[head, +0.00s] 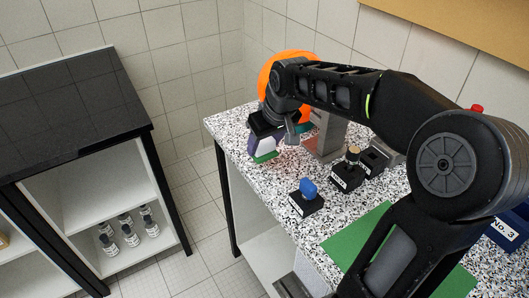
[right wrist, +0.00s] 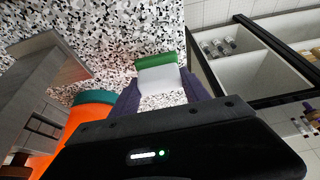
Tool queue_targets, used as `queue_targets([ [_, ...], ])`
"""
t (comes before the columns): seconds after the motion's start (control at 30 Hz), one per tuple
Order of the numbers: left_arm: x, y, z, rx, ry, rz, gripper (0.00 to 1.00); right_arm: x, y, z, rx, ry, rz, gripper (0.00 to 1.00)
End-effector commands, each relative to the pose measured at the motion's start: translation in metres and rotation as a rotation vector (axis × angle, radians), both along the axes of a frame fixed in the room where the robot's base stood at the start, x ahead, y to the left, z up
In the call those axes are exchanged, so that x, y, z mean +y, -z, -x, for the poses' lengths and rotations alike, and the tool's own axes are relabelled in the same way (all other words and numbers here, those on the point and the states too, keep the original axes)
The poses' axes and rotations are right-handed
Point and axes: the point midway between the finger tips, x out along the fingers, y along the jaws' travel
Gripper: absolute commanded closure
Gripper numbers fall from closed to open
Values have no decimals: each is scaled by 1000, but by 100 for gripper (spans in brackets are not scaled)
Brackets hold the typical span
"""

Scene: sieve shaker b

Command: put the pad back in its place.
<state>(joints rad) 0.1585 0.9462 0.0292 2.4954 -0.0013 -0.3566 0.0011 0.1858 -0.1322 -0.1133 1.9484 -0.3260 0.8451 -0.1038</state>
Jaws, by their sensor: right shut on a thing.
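My right gripper (head: 262,146) is shut on the pad (head: 265,156), a small white block with a green face. It holds the pad over the left end of the speckled worktop; I cannot tell whether the pad touches the top. In the right wrist view the pad (right wrist: 158,77) sits between the purple fingers (right wrist: 160,98), green side away from the palm. My left gripper is not in view.
A large orange object (head: 268,78) and a grey machine (head: 327,138) stand close behind my right gripper. A green mat (head: 355,238) lies nearer on the speckled worktop (head: 262,190). A dark-topped shelf unit (head: 75,105) with several bottles stands left, across a floor gap.

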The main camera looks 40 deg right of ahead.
Motion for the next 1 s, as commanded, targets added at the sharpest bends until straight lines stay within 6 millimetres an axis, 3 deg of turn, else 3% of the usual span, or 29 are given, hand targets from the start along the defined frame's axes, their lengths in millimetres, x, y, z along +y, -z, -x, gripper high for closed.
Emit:
queue_targets([
  [0.23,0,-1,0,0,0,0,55,0,32,1,4,0,-1,92],
  [0.67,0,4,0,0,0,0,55,0,40,1,2,0,0,92],
  [0.7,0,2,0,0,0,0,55,0,38,0,2,0,0,44],
  [0.93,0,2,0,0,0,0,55,0,38,1,2,0,0,25],
  [1.0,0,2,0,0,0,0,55,0,38,1,2,0,0,24],
])
